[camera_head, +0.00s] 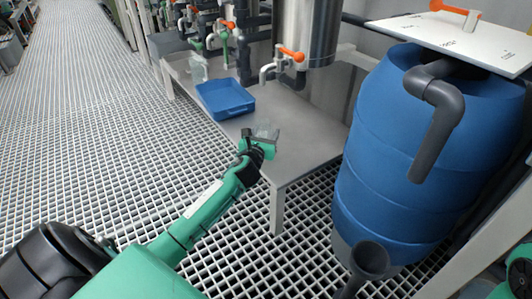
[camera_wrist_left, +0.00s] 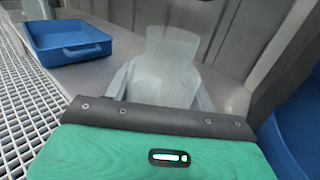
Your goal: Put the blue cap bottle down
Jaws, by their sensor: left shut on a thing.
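My left gripper (camera_head: 263,135) is over the front part of the grey table (camera_head: 308,152). It is shut on a clear, pale bottle (camera_head: 266,129), which shows faintly there. In the left wrist view the bottle (camera_wrist_left: 168,65) stands out between the fingers as a translucent body with a narrower neck part. No blue cap can be made out on it. I cannot tell whether its base touches the table top. My right gripper is not in view.
A blue tray (camera_head: 225,99) lies on the table, left of and beyond the gripper. Another clear bottle (camera_head: 198,69) stands behind it under a green tap. A steel vessel (camera_head: 306,30) with an orange-handled valve (camera_head: 290,56) hangs behind. A large blue barrel (camera_head: 425,150) stands at right.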

